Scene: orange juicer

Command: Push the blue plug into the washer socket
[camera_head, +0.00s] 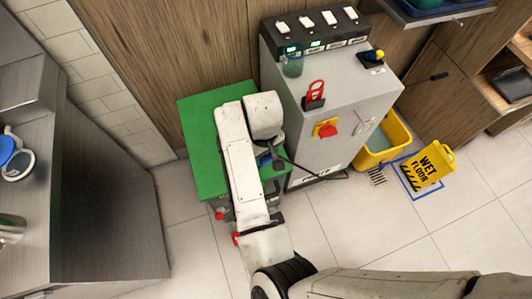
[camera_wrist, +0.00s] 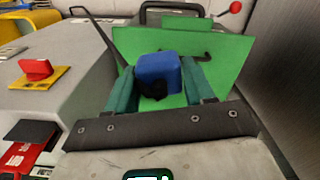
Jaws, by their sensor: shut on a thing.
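The blue plug (camera_wrist: 158,68) is a block between the two teal fingers of my gripper (camera_wrist: 159,76) in the wrist view. The gripper is shut on it, above a green surface. A black part, perhaps its cable, shows at the plug's near lower side. In the head view a bit of the blue plug (camera_head: 265,160) shows at the arm's end beside the grey cabinet; the arm hides most of the gripper. A black switch strip (camera_head: 316,31) with several labelled white switches stands on the cabinet's back edge. I cannot tell which socket is the washer's.
The green table (camera_head: 204,150) lies under the arm, left of the grey cabinet (camera_head: 318,130). The cabinet carries a red-handled switch (camera_head: 315,95) and a red knob (camera_head: 327,130). A black cable (camera_head: 305,168) runs past its front. A yellow bucket (camera_head: 398,133) stands right.

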